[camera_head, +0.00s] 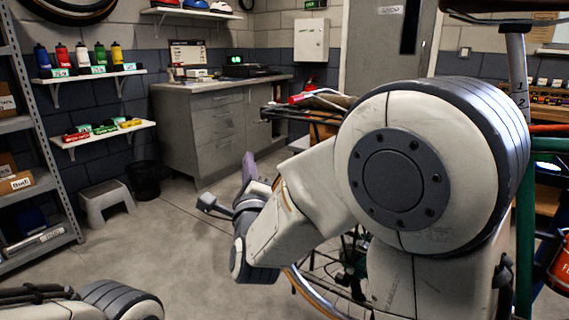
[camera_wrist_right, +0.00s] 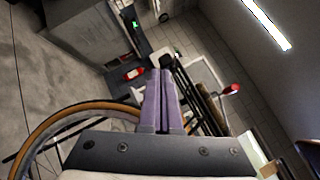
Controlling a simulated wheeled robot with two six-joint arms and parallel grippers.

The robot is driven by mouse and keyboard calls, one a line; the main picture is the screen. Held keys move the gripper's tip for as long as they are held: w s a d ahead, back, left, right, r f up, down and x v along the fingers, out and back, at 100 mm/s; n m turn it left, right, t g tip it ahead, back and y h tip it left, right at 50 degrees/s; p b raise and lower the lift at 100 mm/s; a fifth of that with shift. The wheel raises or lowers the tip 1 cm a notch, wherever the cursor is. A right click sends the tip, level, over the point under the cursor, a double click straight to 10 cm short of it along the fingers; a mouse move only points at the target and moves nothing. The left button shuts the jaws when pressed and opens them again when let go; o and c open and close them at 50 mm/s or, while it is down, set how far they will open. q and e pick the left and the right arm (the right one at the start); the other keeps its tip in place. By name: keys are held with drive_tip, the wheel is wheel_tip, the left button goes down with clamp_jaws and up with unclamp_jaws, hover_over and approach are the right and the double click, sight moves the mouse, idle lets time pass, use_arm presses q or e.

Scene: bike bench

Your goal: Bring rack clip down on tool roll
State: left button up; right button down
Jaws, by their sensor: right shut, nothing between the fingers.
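My right gripper (camera_head: 249,160) is left of the bike in the head view, its purple fingers pointing up. In the right wrist view the gripper (camera_wrist_right: 161,75) is shut, with nothing between its fingers. Beyond and right of the fingertips are dark rack bars and a brownish roll (camera_wrist_right: 217,112), which looks like the tool roll. A lever with a red end (camera_wrist_right: 232,89) stands up beside it, perhaps the rack clip. In the head view a brownish bundle (camera_head: 330,101) lies on the rack behind my right arm, partly hidden. My left gripper is out of view.
A bike wheel with a brown tyre (camera_wrist_right: 66,117) curves left of my gripper in the right wrist view. A grey cabinet (camera_head: 215,125), a step stool (camera_head: 107,203) and a black bin (camera_head: 144,181) stand at the back. The floor at centre left is clear.

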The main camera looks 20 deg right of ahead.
drive_tip(key=s+d+f+m+t+h+b, duration=0.15)
drive_tip(key=s+d+m+h+b, duration=0.4)
drive_tip(key=m+h, duration=0.6)
use_arm(q)
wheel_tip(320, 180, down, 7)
drive_tip(key=p, duration=0.1)
use_arm(e)
drive_tip(key=shift+m+g+h, duration=0.25)
drive_tip(key=shift+m+g, duration=0.1)
drive_tip(key=shift+m, duration=0.2)
drive_tip(key=shift+s+r+x, duration=0.2)
drive_tip(key=shift+x, duration=2.05)
drive_tip(key=shift+s+r+x, duration=0.15)
drive_tip(key=shift+x, duration=2.15)
drive_tip(key=shift+s+r+x, duration=0.2)
drive_tip(key=shift+x, duration=2.05)
drive_tip(key=shift+a, duration=0.1)
